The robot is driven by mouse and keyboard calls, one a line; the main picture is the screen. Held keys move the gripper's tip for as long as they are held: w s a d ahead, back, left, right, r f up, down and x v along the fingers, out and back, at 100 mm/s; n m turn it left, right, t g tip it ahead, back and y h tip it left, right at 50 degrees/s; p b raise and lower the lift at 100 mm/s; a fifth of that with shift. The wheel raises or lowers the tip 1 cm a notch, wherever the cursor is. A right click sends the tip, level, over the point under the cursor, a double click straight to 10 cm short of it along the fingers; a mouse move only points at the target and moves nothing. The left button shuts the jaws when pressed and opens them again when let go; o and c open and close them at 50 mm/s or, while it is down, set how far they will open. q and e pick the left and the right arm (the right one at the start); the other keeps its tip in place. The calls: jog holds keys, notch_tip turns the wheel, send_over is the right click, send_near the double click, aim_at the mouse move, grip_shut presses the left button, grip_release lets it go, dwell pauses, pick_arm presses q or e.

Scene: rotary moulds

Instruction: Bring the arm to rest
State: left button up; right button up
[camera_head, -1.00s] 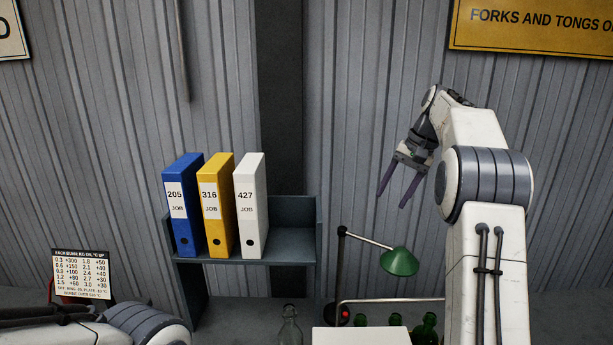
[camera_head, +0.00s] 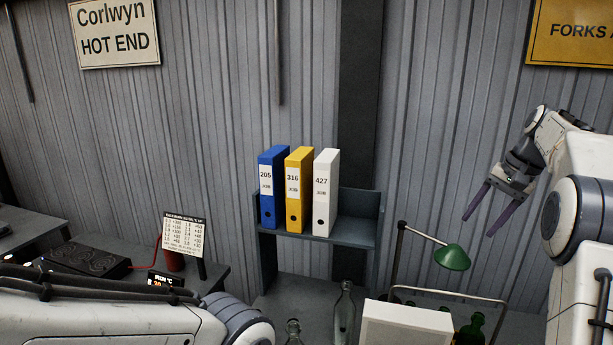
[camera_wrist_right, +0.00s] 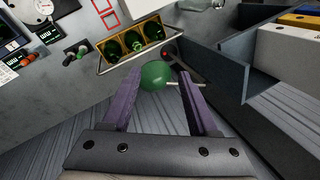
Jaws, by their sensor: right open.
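My right gripper (camera_head: 487,211) is raised at the right of the head view, in front of the ribbed wall. Its two purple fingers are spread apart with nothing between them. In the right wrist view the same open fingers (camera_wrist_right: 157,97) frame a green lamp shade that lies beyond them. My left arm (camera_head: 110,318) crosses the lower left of the head view. Its gripper is out of the picture.
A shelf (camera_head: 357,230) holds blue (camera_head: 273,190), yellow (camera_head: 299,192) and white (camera_head: 326,195) binders. The green lamp (camera_head: 452,258) stands right of it, near a white box (camera_head: 405,326), clear bottles (camera_head: 344,315) and green bottles (camera_head: 470,330). A dark bench (camera_head: 90,258) with a printed card (camera_head: 184,232) is at left.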

jog(key=s+a+f+n+g+b, duration=0.1)
jog(key=s+a+f+n+b, duration=0.2)
jog(key=a, duration=0.7)
jog(key=s+a+f+n+b, duration=0.15)
jog(key=s+a+f, duration=0.35)
jog(key=a, duration=0.5)
jog(key=s+a+f+n+g+b, duration=0.1)
jog(key=s+a+f+n+b, duration=0.25)
jog(key=a, duration=0.65)
pick_arm(q)
notch_tip(320, 180, down, 11)
jog(key=b, duration=0.3)
jog(key=shift+s, duration=0.4)
pick_arm(e)
jog(key=s+a+f+n, duration=0.1)
jog(key=s+f, duration=0.3)
jog(key=s, duration=0.4)
jog(key=s+a+f+n+h, duration=0.1)
jog(key=s+f+n, duration=0.3)
jog(key=s, duration=0.4)
jog(key=s+a+f+n, duration=0.1)
jog(key=s+f+n, duration=0.1)
jog(key=s+f, duration=0.4)
jog(key=shift+s+a+n+g+h, duration=0.3)
jog(key=shift+s+a+n+h, duration=0.1)
jog(key=shift+s, duration=0.7)
